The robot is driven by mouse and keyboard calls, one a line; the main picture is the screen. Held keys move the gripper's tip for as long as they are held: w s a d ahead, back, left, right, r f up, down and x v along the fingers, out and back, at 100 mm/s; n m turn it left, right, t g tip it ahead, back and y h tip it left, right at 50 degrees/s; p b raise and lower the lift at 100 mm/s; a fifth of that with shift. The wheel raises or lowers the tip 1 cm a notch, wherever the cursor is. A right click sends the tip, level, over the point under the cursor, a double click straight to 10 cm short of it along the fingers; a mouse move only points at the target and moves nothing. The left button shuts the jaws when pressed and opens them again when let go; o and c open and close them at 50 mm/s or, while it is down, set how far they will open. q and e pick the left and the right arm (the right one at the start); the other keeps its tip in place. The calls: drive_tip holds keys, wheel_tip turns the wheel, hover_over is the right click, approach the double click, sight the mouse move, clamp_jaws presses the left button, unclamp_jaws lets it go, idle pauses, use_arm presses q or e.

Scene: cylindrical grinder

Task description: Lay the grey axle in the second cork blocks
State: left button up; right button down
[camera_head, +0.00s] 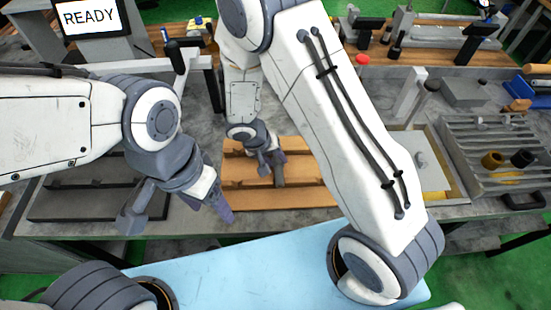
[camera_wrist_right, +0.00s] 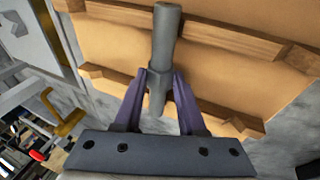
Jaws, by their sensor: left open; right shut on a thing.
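The grey axle (camera_wrist_right: 166,38) is a stepped rod held between the purple fingers of my right gripper (camera_wrist_right: 157,88), which is shut on its thicker collar. In the head view the right gripper (camera_head: 270,160) hangs over the tan cork tray (camera_head: 305,197), with the axle (camera_head: 279,178) partly hidden by it. The axle lies across the direction of the brown notched cork blocks (camera_wrist_right: 235,40); I cannot tell whether it touches them. My left gripper (camera_head: 222,207) is open and empty beside the tray's left front corner.
A dark grey slotted tray (camera_head: 75,205) lies left of the cork tray. A pale plate (camera_head: 415,160) and a metal rack (camera_head: 470,150) with yellow and black cylinders stand right. My right arm hides part of the bench. A screen (camera_head: 90,17) reads READY.

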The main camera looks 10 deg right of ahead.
idle(0.4)
drive_tip(key=shift+c, duration=2)
unclamp_jaws()
drive_tip(key=v, duration=1)
drive_tip(key=shift+r+b, duration=0.25)
drive_tip(key=shift+b, duration=0.15)
drive_tip(key=shift+s+a, duration=0.1)
drive_tip(key=shift+a, duration=0.05)
drive_tip(key=s+a+r+n+y+b, duration=0.1)
drive_tip(key=s+r+n, duration=0.1)
drive_tip(key=s, duration=0.4)
drive_tip(key=s+a+r+n+g+y+b, duration=0.1)
drive_tip(key=s+r+n+y, duration=0.1)
drive_tip(key=s, duration=0.4)
drive_tip(key=s+a+r+n+y+b, duration=0.1)
drive_tip(key=s+r+n+y, duration=0.1)
drive_tip(key=s+n, duration=0.3)
drive_tip(key=shift+s+r, duration=0.9)
drive_tip(key=shift+s, duration=0.2)
